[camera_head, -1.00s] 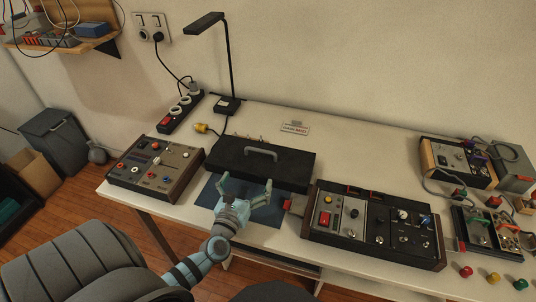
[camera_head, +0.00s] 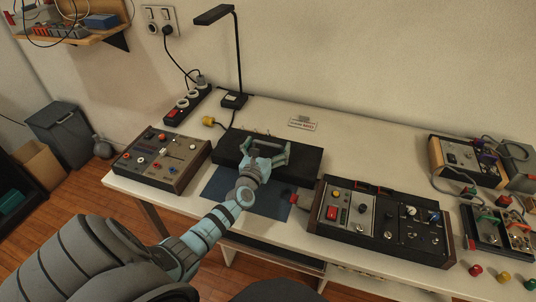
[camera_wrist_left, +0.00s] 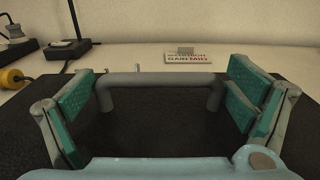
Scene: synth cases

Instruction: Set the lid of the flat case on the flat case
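The lid (camera_head: 303,164) is a wide, flat black slab with a grey bar handle, lying at the back of the blue mat. My left gripper (camera_head: 266,152) is over the middle of it. In the left wrist view the handle (camera_wrist_left: 155,78) stands between the two green-padded fingers (camera_wrist_left: 160,95), with gaps at both ends, so the gripper is open. A flat black case with wooden ends (camera_head: 375,222) and knobs stands right of the mat. I cannot tell which case the lid belongs to, or what is under the lid. My right gripper is not in view.
A blue mat (camera_head: 222,190) lies before the lid. A wooden-ended control box (camera_head: 160,160) stands left. A lamp (camera_head: 234,100), power strip (camera_head: 187,104) and yellow plug (camera_head: 208,121) are behind. A small label sign (camera_head: 303,123) stands behind the lid. More devices (camera_head: 465,160) crowd the right.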

